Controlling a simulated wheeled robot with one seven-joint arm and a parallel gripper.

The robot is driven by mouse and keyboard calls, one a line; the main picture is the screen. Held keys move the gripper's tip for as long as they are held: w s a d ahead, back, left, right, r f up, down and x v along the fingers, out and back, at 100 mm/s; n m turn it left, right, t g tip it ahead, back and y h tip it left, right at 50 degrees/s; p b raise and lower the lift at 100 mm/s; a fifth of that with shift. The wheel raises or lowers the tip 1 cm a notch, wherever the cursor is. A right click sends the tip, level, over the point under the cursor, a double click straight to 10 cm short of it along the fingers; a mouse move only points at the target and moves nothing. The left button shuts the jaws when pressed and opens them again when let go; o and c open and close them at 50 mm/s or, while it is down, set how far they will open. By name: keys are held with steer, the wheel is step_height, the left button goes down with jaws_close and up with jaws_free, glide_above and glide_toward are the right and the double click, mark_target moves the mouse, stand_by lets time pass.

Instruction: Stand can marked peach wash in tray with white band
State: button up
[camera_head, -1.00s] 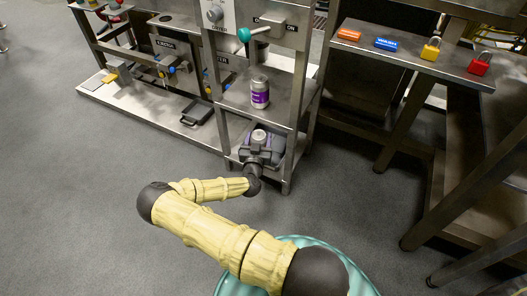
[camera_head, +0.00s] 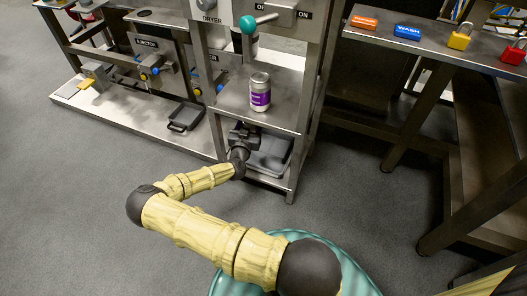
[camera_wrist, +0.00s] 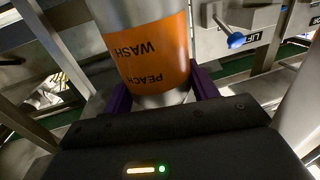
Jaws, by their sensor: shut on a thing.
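A silver can with an orange band (camera_wrist: 152,62) fills the top middle of the wrist view. Its band reads PEACH WASH, upside down in that view. My gripper (camera_wrist: 160,92) is shut on this can near its end, with a purple finger on each side. In the head view my gripper (camera_head: 243,134) is at the lower shelf bay, and the can is hidden or too small to make out. A grey tray (camera_head: 277,165) lies on the lower shelf, right of my gripper. I cannot see a white band on it.
A can with a purple band (camera_head: 260,92) stands on the shelf above. A dark tray (camera_head: 185,117) lies on the low platform at left. Frame posts flank the bay. A metal table (camera_head: 440,45) at right carries coloured blocks and padlocks. The grey floor is open.

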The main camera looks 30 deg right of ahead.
steer(key=shift+s+d, duration=0.15)
steer(key=shift+s, duration=0.25)
steer(key=f+b, duration=0.1)
steer(key=f, duration=0.1)
steer(key=f+b, duration=0.1)
steer(key=f, duration=0.1)
steer(key=a+f+b, duration=0.1)
steer(key=f+b, duration=0.1)
steer(key=shift+f, duration=0.15)
steer(key=shift+d, duration=0.15)
steer(key=shift+w+f+b, duration=0.1)
steer(key=shift+f+b, duration=1.35)
steer(key=shift+f, duration=0.3)
steer(key=shift+f, duration=0.1)
